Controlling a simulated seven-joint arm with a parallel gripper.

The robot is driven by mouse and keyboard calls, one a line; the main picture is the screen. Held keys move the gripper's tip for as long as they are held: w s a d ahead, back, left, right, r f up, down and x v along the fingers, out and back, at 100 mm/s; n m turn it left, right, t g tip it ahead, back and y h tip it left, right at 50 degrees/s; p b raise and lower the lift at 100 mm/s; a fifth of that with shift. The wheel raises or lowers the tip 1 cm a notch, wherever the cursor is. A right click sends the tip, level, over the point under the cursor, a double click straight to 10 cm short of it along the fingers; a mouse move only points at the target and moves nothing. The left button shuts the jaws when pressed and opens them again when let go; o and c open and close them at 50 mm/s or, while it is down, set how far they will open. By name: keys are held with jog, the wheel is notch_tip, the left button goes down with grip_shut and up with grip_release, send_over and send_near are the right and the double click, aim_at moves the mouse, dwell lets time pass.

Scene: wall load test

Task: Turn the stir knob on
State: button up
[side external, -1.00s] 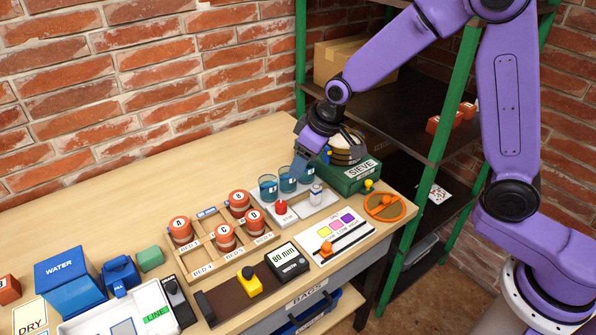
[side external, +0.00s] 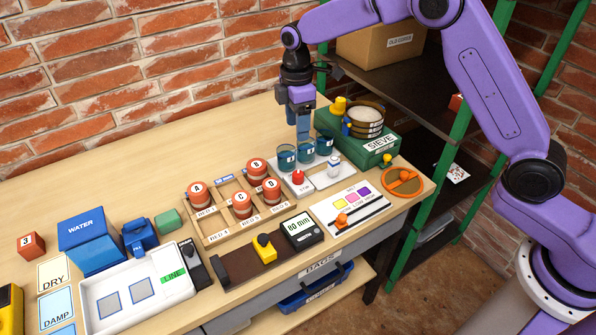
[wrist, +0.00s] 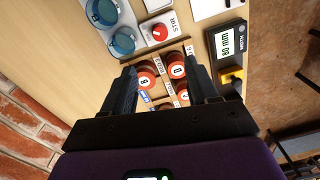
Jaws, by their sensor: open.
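The stir knob (side external: 298,177) is a small red knob on a white plate beside the teal beakers. In the wrist view the red knob (wrist: 159,32) sits beside the word STIR, near the top and beyond the fingertips. A pale mark shows on the knob; its exact setting is too small to tell. My gripper (side external: 299,132) points down at the beakers, behind the knob in the side view, and appears apart from it. In the wrist view my gripper (wrist: 163,72) has its two fingers wide apart with nothing between them.
Teal beakers (side external: 286,158) stand close to the knob. A rack of red-capped jars (side external: 242,204) is left of it. The table behind the jars is clear.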

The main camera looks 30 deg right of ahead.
aim_at(298, 173)
notch_tip(298, 173, down, 16)
jog(key=shift+s+r, duration=0.15)
jog(key=shift+r, duration=0.05)
dwell(0.4)
jog(key=c, duration=1)
